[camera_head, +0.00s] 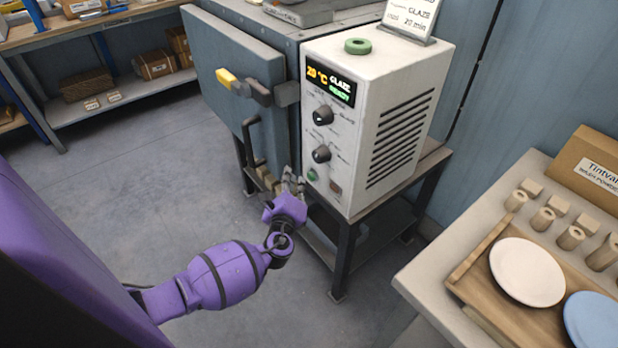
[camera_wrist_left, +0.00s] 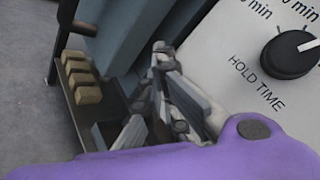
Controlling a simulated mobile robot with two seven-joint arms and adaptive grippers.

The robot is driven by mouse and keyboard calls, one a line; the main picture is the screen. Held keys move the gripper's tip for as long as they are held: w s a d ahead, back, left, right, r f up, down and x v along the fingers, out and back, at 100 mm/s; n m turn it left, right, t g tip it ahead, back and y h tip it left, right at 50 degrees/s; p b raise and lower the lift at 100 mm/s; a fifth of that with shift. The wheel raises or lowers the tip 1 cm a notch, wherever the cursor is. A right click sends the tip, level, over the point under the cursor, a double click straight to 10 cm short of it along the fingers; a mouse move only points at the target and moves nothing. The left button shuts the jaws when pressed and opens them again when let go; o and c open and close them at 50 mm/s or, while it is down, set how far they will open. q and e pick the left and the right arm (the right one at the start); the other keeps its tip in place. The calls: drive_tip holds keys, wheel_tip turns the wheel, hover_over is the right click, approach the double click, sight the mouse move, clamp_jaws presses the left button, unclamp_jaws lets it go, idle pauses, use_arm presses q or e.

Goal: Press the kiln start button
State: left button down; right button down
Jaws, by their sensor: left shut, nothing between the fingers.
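The white kiln control box (camera_head: 352,190) stands beside the grey-blue kiln (camera_head: 235,55). A small green button (camera_head: 312,175) is low on its front panel, below two black knobs. My left gripper (camera_head: 291,184) is shut and empty, just left of the green button; I cannot tell whether it touches the panel. In the left wrist view, the shut fingers (camera_wrist_left: 162,80) are beside the panel, below and left of the hold time knob (camera_wrist_left: 290,52). The green button does not show in that view. My right gripper is not in view.
The display (camera_head: 331,86) reads "GLAZE" in white, with green text below. A dark switch (camera_head: 336,186) is right of the button. The kiln door handle (camera_head: 252,145) is left of my gripper. A table with plates (camera_head: 527,271) stands at right. Open floor lies left.

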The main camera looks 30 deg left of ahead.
use_arm(q)
drive_tip(key=shift+w, duration=0.15)
idle(0.4)
drive_tip(key=shift+w+d, duration=0.15)
drive_tip(key=shift+w, duration=0.1)
drive_tip(key=shift+w+d+b, duration=0.2)
drive_tip(key=shift+w+b, duration=0.1)
drive_tip(key=shift+w, duration=0.2)
idle(0.9)
drive_tip(key=shift+s, duration=0.1)
drive_tip(key=shift+s+a, duration=0.35)
drive_tip(key=shift+s, duration=0.4)
drive_tip(key=shift+s, duration=0.1)
drive_tip(key=s, duration=0.1)
drive_tip(key=s+a, duration=0.1)
drive_tip(key=s, duration=0.1)
drive_tip(key=s+a, duration=0.1)
drive_tip(key=shift+s, duration=0.25)
idle(0.6)
